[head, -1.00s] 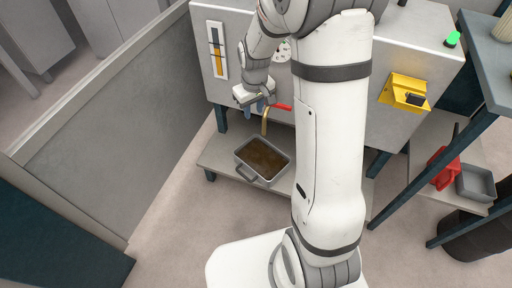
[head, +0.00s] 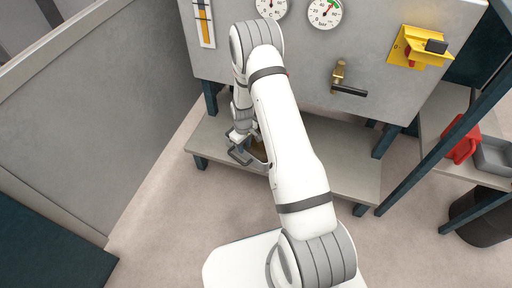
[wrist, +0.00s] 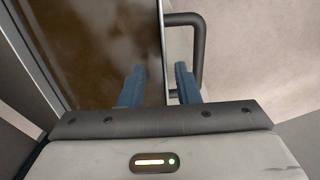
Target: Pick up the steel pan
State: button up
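The steel pan (wrist: 161,45) holds dark brown liquid and sits on the low shelf under the machine. In the head view my arm hides much of the pan (head: 257,150). In the wrist view its near rim runs between my two fingers, with a dark loop handle (wrist: 200,50) outside the rim. My gripper (wrist: 158,85) is open; its left finger is over the liquid side and its right finger is on the handle side of the rim. In the head view my gripper (head: 241,150) is at the pan's left end. I cannot tell whether the fingers touch it.
The low shelf (head: 335,165) is bare to the right. Above are the machine's gauges (head: 325,12), a brass valve with a black lever (head: 345,80) and a yellow box (head: 415,47). A red container (head: 462,140) and grey bin (head: 494,155) stand far right. A grey panel (head: 100,110) is left.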

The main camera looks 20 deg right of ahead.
aim_at(244, 158)
jog(key=f+b, duration=0.1)
jog(key=f, duration=0.2)
jog(key=f+b, duration=0.1)
jog(key=f, duration=0.1)
jog(key=shift+a+b, duration=0.3)
jog(key=shift+a, duration=0.05)
jog(key=shift+r, duration=0.1)
grip_shut()
